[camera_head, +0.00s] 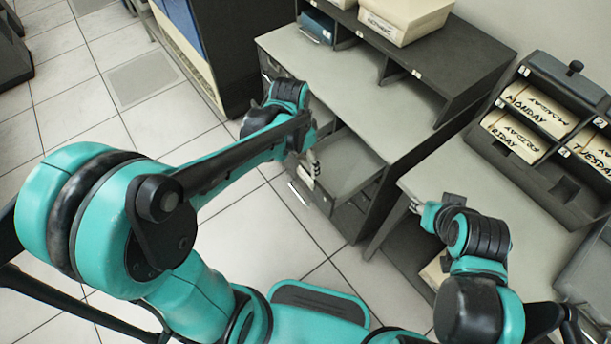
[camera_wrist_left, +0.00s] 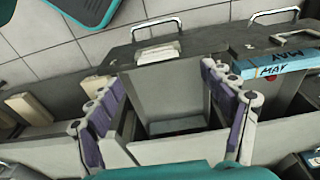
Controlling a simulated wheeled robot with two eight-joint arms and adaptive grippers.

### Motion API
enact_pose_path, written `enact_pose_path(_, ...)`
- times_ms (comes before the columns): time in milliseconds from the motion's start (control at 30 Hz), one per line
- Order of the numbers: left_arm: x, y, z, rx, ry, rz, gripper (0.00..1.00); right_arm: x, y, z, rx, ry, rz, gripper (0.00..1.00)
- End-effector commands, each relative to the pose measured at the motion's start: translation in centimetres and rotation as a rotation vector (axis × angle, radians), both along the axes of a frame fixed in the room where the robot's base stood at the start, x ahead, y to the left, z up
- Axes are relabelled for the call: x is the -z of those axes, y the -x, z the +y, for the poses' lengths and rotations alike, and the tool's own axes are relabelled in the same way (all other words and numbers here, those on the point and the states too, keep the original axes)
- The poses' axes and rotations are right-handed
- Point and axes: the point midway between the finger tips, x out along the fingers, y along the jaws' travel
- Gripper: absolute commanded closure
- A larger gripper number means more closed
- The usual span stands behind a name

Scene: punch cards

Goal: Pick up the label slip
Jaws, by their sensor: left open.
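My left gripper (camera_head: 307,166) reaches over the open drawer of the grey cabinet. In the left wrist view its two purple-padded fingers (camera_wrist_left: 158,78) are spread wide, with nothing between the pads. A small pale piece (camera_wrist_left: 157,52), which may be the label slip, lies at the drawer's front edge by a metal handle, beyond the fingertips and apart from them. I cannot make out writing on it. The open drawer compartment (camera_wrist_left: 165,88) between the fingers looks mostly bare, with a dark recess at its near end. My right gripper (camera_head: 416,207) is small and partly hidden at the right desk's edge.
The grey cabinet top (camera_head: 335,75) is largely clear below a raised shelf. A dark rack (camera_head: 545,185) of weekday card blocks stands on the right desk (camera_head: 500,215).

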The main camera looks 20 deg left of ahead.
Motion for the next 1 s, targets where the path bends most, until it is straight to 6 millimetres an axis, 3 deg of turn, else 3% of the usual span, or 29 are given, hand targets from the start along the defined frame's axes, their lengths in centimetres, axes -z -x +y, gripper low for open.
enact_pose_path(433, 5.9, -0.4, -0.4, -0.002, 0.000, -0.001, 0.19, 3.2, 0.0, 0.0, 0.000, 0.000, 0.000, 0.60)
enact_pose_path(700, 6.3, -0.5, -0.5, -0.003, 0.000, -0.001, 0.19, 3.2, 0.0, 0.0, 0.000, 0.000, 0.000, 0.60)
enact_pose_path(900, 6.3, -0.5, -0.5, -0.003, 0.001, -0.002, 0.53, 3.1, 0.0, 0.0, 0.000, 0.000, 0.000, 0.60)
enact_pose_path(1000, 6.3, -0.5, -0.5, -0.003, 0.001, -0.002, 0.54, 3.2, 0.0, 0.0, 0.000, 0.000, 0.000, 0.60)
